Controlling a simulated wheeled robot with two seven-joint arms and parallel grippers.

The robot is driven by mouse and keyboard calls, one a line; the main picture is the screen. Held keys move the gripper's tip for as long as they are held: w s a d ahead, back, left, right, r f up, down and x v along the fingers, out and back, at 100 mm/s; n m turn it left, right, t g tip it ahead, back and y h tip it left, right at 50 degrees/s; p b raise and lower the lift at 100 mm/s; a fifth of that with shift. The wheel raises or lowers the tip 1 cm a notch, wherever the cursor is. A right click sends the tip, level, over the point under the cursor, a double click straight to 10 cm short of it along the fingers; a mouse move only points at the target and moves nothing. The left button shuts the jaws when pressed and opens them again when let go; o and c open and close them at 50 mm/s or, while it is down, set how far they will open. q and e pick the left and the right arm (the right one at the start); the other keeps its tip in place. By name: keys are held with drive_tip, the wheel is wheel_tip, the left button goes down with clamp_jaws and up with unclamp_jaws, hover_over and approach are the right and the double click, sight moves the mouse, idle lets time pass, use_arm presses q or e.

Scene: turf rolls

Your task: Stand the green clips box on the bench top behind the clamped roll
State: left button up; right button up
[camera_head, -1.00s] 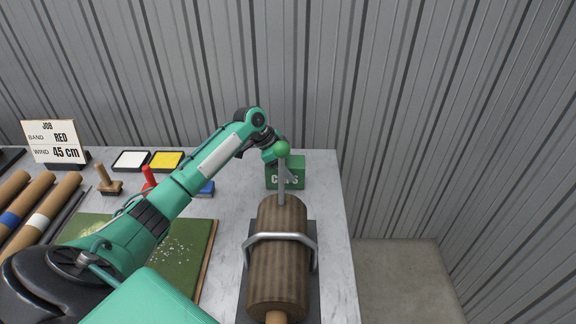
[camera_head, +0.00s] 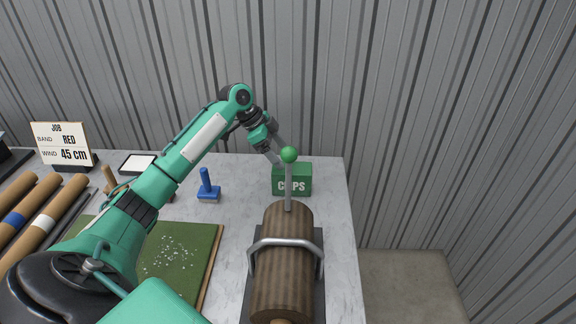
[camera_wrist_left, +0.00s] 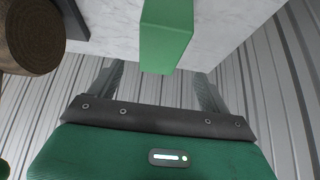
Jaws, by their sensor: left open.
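The green clips box (camera_head: 292,183) stands upright on the bench top (camera_head: 235,225), just behind the clamped roll (camera_head: 283,240). A metal clamp bar crosses the brown roll, and a lever with a green knob rises in front of the box. My left gripper (camera_head: 278,150) is above and left of the box, open and apart from it. In the left wrist view the box (camera_wrist_left: 167,38) is beyond the open fingers (camera_wrist_left: 157,75), with nothing between them. The roll's end also shows there (camera_wrist_left: 35,38). My right gripper is not in view.
A blue-handled stamp (camera_head: 207,187) stands left of the box. A green turf mat (camera_head: 180,255), a white pad (camera_head: 138,164), several banded rolls (camera_head: 45,212) and a job card (camera_head: 62,145) lie further left. The bench's right edge is close to the box; a corrugated wall is behind.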

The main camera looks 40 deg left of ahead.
use_arm(q)
drive_tip(key=shift+v, duration=1.4)
